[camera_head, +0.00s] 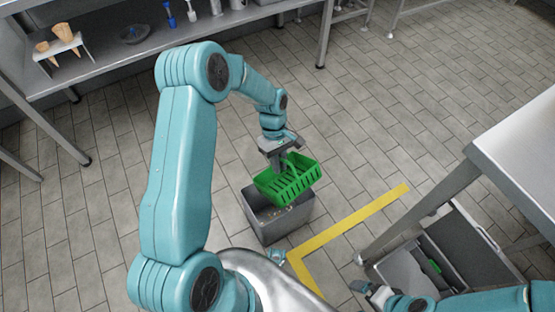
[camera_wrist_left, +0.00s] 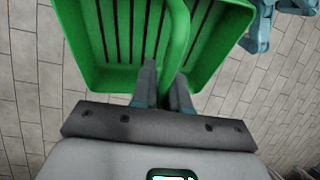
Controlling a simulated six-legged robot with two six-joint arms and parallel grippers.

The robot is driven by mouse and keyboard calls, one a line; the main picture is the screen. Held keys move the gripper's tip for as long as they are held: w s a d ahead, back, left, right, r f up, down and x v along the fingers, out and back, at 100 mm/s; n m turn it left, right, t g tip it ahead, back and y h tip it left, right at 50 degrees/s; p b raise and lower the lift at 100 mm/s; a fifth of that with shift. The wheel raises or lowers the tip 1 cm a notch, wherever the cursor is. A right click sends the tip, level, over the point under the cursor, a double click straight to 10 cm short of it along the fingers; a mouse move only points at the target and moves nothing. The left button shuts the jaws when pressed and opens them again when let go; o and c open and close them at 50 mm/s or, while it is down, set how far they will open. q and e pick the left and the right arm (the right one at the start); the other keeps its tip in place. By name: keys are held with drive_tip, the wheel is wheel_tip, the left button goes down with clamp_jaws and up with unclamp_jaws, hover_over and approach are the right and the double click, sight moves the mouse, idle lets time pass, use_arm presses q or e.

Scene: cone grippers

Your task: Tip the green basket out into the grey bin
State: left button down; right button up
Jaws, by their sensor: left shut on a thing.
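The green basket (camera_head: 288,182) hangs from my left gripper (camera_head: 278,158) above the grey bin (camera_head: 262,225). The basket looks slightly tilted in the head view and covers part of the bin's opening. In the left wrist view my left gripper (camera_wrist_left: 165,88) is shut on the handle of the basket (camera_wrist_left: 110,75). The slotted floor of the basket shows there, and I see nothing lying on the visible part. Small pale bits seem to show inside the bin, too small to name. My right gripper (camera_head: 371,292) is low at the bottom right, apart from both; its jaw opening is unclear.
Yellow floor tape (camera_head: 350,222) runs right of the bin. A metal table (camera_head: 520,150) stands at the right, with an open grey case (camera_head: 455,250) holding something green below it. A metal bench (camera_head: 100,62) with cones and utensils stands at the back left.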

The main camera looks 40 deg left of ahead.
use_arm(q)
drive_tip(key=d+r+y+b, duration=0.1)
drive_tip(key=b, duration=0.1)
drive_tip(key=d+r+y+b, duration=0.1)
drive_tip(key=y+b, duration=0.1)
drive_tip(key=d+r+t+y+b, duration=0.1)
drive_tip(key=r+y+b, duration=0.1)
drive_tip(key=b, duration=0.1)
drive_tip(key=shift+s+d, duration=0.35)
drive_tip(key=shift+d, duration=0.05)
drive_tip(key=shift+s+d+r+y+b, duration=0.1)
drive_tip(key=shift+d+r+y+b, duration=0.2)
drive_tip(key=shift+r+y+b, duration=0.4)
drive_tip(key=shift+f, duration=0.1)
drive_tip(key=w+d+r+m+t, duration=0.1)
drive_tip(key=w+d+r+m, duration=0.15)
drive_tip(key=r, duration=0.35)
wheel_tip(320, 180, up, 24)
drive_tip(key=m+t+h+p, duration=0.25)
drive_tip(key=m+p, duration=0.95)
drive_tip(key=p, duration=1.5)
hover_over(290, 163)
drive_tip(key=w+d, duration=0.4)
drive_tip(key=d, duration=0.1)
drive_tip(key=shift+s+d+f+t+y, duration=0.1)
drive_tip(key=shift+s+f+t+y, duration=0.15)
drive_tip(key=shift+y, duration=0.2)
